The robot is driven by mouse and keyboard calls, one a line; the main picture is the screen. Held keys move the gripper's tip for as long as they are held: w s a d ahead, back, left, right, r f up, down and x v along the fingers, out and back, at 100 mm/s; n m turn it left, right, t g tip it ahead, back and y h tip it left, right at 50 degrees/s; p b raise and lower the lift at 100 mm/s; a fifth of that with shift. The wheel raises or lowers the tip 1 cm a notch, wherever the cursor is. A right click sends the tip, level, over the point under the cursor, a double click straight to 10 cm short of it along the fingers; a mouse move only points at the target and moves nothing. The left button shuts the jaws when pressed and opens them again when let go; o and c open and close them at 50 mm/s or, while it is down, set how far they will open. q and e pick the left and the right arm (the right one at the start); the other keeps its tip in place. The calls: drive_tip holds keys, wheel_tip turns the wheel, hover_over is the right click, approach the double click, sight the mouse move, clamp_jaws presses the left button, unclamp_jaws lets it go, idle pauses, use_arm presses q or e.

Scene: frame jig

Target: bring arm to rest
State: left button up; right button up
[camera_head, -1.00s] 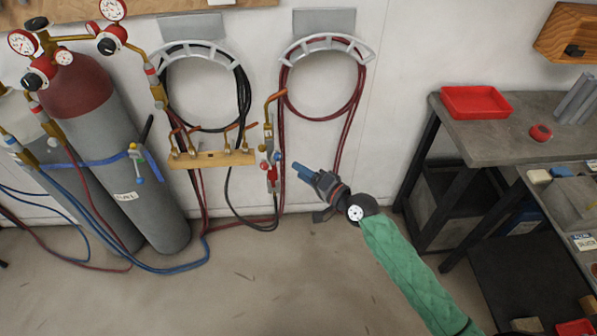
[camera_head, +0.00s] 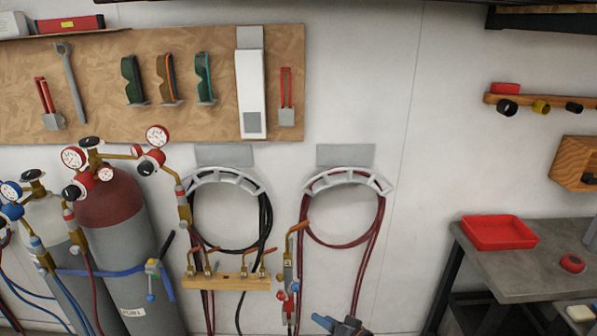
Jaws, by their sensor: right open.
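My right gripper (camera_head: 324,321) shows only at the bottom edge, right of centre. Its blue fingers point up and to the left, and the rest of the right arm is cut off below the picture. It is open, and I see nothing between its fingers. It appears just right of the hanging torch (camera_head: 288,290) and in front of the wall; I cannot tell the gap. My left gripper is out of view.
Gas cylinders (camera_head: 125,235) with gauges stand at left. Hoses hang on two wall racks (camera_head: 225,180) (camera_head: 347,181). A pegboard (camera_head: 205,115) holds goggles and tools. A workbench (camera_head: 520,272) with a red tray (camera_head: 498,232) stands at right.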

drive_tip(key=s+d+f+n+g+h, duration=0.15)
drive_tip(key=d+f+h, duration=0.35)
drive_tip(key=f, duration=0.8)
drive_tip(key=d+f+n+g+h, duration=0.2)
drive_tip(key=d+f, duration=0.5)
drive_tip(key=f, duration=0.6)
drive_tip(key=s+d+f+g+h, duration=0.3)
drive_tip(key=s+d+f, duration=0.1)
drive_tip(key=s+f, duration=1)
drive_tip(key=s+a+f+g, duration=0.1)
drive_tip(key=s+a+f, duration=0.1)
drive_tip(key=s+f, duration=0.4)
drive_tip(key=s+a+f+g, duration=0.1)
drive_tip(key=s+f, duration=0.5)
drive_tip(key=s, duration=0.9)
drive_tip(key=shift+s+a+f+m+g, duration=0.15)
drive_tip(key=shift+s+a+m+g, duration=0.25)
drive_tip(key=shift+a, duration=0.25)
